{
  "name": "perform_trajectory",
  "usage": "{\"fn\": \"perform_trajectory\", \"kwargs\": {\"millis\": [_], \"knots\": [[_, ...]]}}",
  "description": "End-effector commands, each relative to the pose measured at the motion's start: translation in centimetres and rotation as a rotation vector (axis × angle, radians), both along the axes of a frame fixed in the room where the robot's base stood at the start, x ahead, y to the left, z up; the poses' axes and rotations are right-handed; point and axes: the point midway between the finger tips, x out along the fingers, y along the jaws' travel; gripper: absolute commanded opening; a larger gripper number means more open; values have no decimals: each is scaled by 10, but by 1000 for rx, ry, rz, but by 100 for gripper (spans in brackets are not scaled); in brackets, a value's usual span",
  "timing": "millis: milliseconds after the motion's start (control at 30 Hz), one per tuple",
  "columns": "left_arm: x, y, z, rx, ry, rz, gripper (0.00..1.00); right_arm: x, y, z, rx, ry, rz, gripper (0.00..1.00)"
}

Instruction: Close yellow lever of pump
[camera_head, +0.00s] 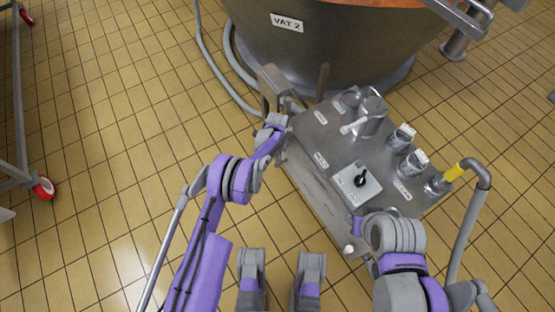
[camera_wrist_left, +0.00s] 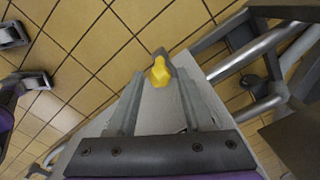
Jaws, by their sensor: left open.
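The pump is a grey metal unit (camera_head: 335,160) in the middle of the head view. A yellow lever tip (camera_wrist_left: 160,72) shows in the left wrist view, between the ends of my left gripper's fingers. My left gripper (camera_head: 278,112) is at the pump's upper-left edge in the head view; its open fingers also show in the left wrist view (camera_wrist_left: 160,95). I cannot tell whether they touch the lever. The lever cannot be made out in the head view. My right arm is over the pump's near right corner, and its fingers cannot be made out.
VAT 2 (camera_head: 285,45) stands behind the pump. The pump top carries a black rotary switch (camera_head: 361,181), valves and fittings. A wheeled metal frame (camera_head: 20,120) is at the far left. Tiled floor is clear between.

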Motion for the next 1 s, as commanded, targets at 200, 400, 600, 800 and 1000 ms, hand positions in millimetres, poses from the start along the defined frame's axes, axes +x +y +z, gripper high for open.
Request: {"fn": "perform_trajectory", "kwargs": {"millis": [200,400,600,800,1000], "knots": [[0,0,-38,0,0,1,51,1,0,-9,0,3,0,45],[0,0,-51,0,0,1,51,1,0,-12,0,4,0,45],[0,0,-52,0,-1,1,51,1,0,-12,0,4,0,45],[0,0,-51,0,-1,1,29,1,0,-12,0,4,0,45],[1,0,-51,0,-1,1,0,1,0,-12,0,4,0,45]]}}
